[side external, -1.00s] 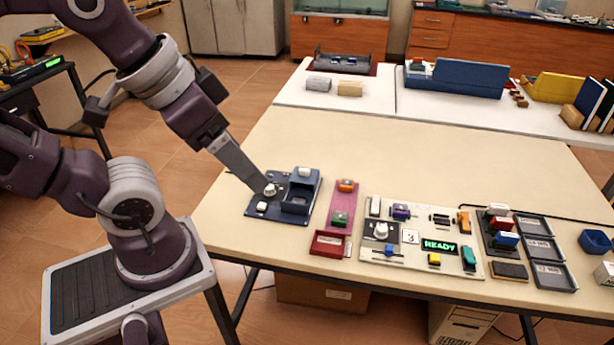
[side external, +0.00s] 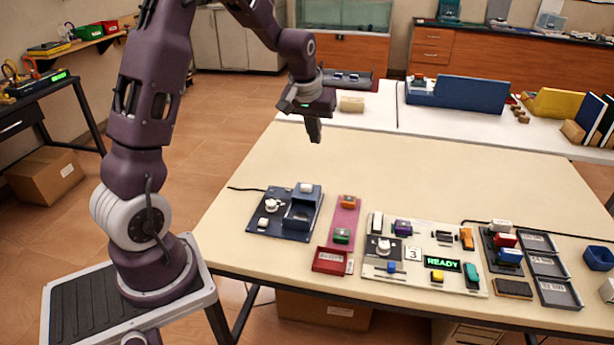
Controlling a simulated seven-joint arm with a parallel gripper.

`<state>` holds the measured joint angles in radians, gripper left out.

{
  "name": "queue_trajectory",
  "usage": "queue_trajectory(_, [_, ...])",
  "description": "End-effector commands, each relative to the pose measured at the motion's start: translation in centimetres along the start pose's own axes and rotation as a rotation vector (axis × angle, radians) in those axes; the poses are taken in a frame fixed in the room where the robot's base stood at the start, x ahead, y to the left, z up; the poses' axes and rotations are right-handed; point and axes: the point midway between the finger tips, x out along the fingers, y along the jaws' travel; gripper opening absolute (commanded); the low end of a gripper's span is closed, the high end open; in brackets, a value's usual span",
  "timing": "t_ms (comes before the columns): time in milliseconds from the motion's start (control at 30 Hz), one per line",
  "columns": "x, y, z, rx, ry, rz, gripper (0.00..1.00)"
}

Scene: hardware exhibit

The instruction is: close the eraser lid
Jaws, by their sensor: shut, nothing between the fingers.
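A dark blue panel (side external: 262,228) lies at the left of the near table. On it stands a blue box (side external: 301,212) with a dark recess at its front and a white block (side external: 306,188) on its raised back part. A round white knob (side external: 272,206) and a small white block (side external: 263,222) sit to its left. I cannot tell which part is the eraser lid, or whether it is open. My gripper (side external: 314,138) points down, shut and empty, raised well above the far part of the table, behind the panel and apart from everything.
To the right are a pink strip with a red tray (side external: 331,261), a white panel with a green READY display (side external: 443,263), and several dark trays (side external: 553,266). A blue bin (side external: 598,258) is at the right edge. The table's middle is clear.

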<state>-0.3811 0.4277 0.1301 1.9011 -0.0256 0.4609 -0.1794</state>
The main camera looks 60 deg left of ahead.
Motion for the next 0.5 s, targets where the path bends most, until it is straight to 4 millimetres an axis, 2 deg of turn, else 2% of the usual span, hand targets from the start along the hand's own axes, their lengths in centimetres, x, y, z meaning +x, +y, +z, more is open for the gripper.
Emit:
queue_trajectory(33, [2.8, -1.3, -0.8, -0.034, -0.013, -0.025, 0.0])
queue_trajectory(100, [5.4, -2.6, -1.5, -0.068, -0.016, -0.047, 0.0])
queue_trajectory(200, [7.1, -3.4, -1.9, -0.087, -0.018, -0.061, 0.0])
queue_trajectory(367, [9.2, -3.6, -1.8, -0.088, -0.02, -0.062, 0.0])
queue_trajectory(500, [12.3, -3.8, -1.6, -0.087, -0.022, -0.061, 0.0])
